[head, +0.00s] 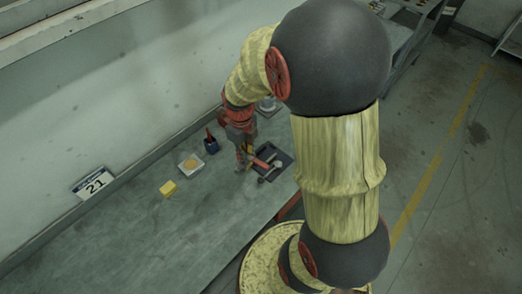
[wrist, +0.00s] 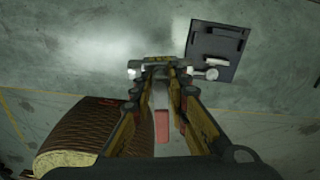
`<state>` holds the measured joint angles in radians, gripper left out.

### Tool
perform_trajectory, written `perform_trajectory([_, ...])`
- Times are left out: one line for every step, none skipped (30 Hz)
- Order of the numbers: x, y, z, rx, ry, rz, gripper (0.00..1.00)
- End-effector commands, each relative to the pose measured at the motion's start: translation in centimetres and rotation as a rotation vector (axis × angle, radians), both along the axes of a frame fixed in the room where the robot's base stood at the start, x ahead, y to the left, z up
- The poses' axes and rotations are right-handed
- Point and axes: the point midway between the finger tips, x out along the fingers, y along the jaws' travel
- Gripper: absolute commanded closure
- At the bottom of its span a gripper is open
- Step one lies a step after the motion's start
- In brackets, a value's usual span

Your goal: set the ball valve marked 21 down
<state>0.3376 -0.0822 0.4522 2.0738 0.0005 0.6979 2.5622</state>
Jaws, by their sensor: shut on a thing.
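My gripper (head: 244,158) is low over the bench. In the wrist view my gripper's fingertips (wrist: 160,68) are shut on the ball valve. The ball valve's red lever (wrist: 162,125) shows between the fingers, and pale metal (wrist: 135,70) sticks out beside the left fingertip. In the head view the red lever (head: 262,163) points out beside the gripper toward a dark tray. The fingers hide most of the valve body. I cannot tell whether it touches the bench. A sign reading 21 (head: 95,183) stands at the wall side of the bench.
The dark tray (wrist: 216,50) holds dark parts, and a round pale metal piece (wrist: 211,74) lies at its near edge. The near-left bench is clear.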

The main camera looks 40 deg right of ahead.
Motion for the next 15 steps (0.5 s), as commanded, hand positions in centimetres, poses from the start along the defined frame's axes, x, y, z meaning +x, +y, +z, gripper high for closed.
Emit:
perform_trajectory([-0.3, -0.2, 0.5, -0.001, -0.002, -0.053, 1.00])
perform_trajectory([-0.4, -0.3, 0.5, -0.001, -0.002, -0.081, 1.00])
perform_trajectory([-0.6, -0.4, 0.6, -0.001, -0.002, -0.110, 1.00])
perform_trajectory([-0.7, -0.4, 0.6, -0.001, -0.001, -0.127, 1.00])
perform_trajectory([-0.8, -0.5, 0.6, -0.001, -0.001, -0.142, 1.00])
perform_trajectory([-0.8, -0.7, 0.5, 0.000, -0.001, -0.154, 1.00])
perform_trajectory([-0.7, -1.0, 0.4, -0.001, -0.001, -0.161, 1.00])
perform_trajectory([-0.6, -1.3, 0.3, -0.001, -0.001, -0.165, 1.00])
perform_trajectory([-0.4, -1.9, 0.0, 0.000, -0.001, -0.169, 1.00])
perform_trajectory([-0.3, -2.4, -0.3, 0.000, 0.001, -0.170, 1.00])
perform_trajectory([-0.2, -2.9, -0.6, 0.001, 0.001, -0.170, 1.00])
perform_trajectory([0.1, -3.8, -1.0, 0.001, 0.001, -0.170, 1.00])
perform_trajectory([0.3, -4.4, -1.3, 0.001, 0.001, -0.170, 1.00])
perform_trajectory([0.5, -5.0, -1.6, 0.001, 0.001, -0.169, 1.00])
perform_trajectory([0.8, -5.8, -1.9, 0.000, 0.001, -0.169, 1.00])
